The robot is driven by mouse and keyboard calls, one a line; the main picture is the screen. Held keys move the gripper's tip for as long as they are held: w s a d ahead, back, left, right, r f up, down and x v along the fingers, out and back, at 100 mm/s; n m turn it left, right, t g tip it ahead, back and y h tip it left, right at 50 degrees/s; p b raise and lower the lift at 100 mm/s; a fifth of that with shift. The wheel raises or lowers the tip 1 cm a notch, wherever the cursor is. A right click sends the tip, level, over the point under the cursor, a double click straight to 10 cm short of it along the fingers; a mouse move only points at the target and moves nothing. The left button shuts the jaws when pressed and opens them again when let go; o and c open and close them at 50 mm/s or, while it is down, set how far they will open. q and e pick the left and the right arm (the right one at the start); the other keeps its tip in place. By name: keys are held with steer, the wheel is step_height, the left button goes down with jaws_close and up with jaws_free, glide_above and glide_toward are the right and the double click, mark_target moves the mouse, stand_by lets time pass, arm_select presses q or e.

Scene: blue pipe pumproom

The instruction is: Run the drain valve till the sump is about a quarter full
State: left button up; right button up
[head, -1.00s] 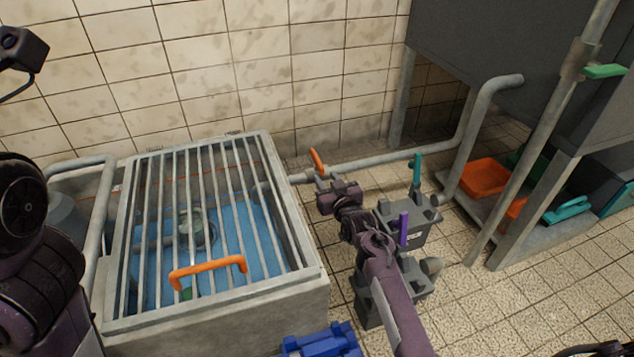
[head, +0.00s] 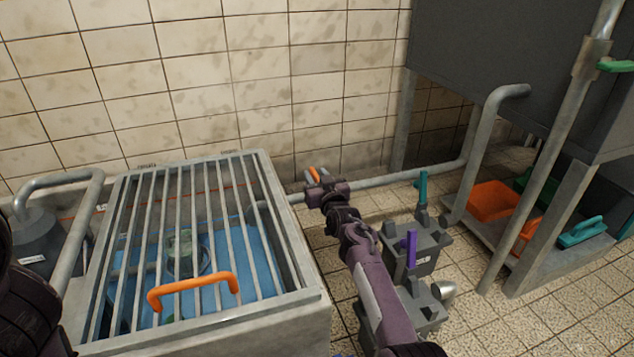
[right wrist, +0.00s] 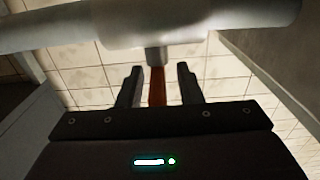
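The drain valve's orange lever (head: 315,174) is on the grey pipe (head: 385,179) along the wall, right of the sump. My right gripper (head: 313,179) is at the lever. In the right wrist view the lever (right wrist: 157,87) stands between the fingers of my right gripper (right wrist: 158,85), which are open with a gap on each side. The sump (head: 317,318) is a grey box under a barred grate with an orange handle (head: 192,287). Blue shows through the bars; I cannot tell the water level exactly. My left gripper is not in view.
Grey blocks with a teal lever (head: 422,188) and a purple lever (head: 410,248) stand beside my right arm. An orange tray (head: 490,200) is on the low shelf at right. A slanting pipe (head: 540,160) stands before it.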

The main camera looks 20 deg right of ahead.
jaws_close()
steer(key=shift+d+r+n+y, duration=0.15)
steer(key=shift+n+y, duration=0.25)
steer(key=shift+y, duration=0.2)
steer(key=shift+n+y, duration=0.4)
steer(key=shift+y, duration=0.1)
steer(key=shift+n+g+y, duration=0.3)
steer(key=shift+n+y, duration=0.3)
steer(key=shift+y, duration=0.5)
jaws_free()
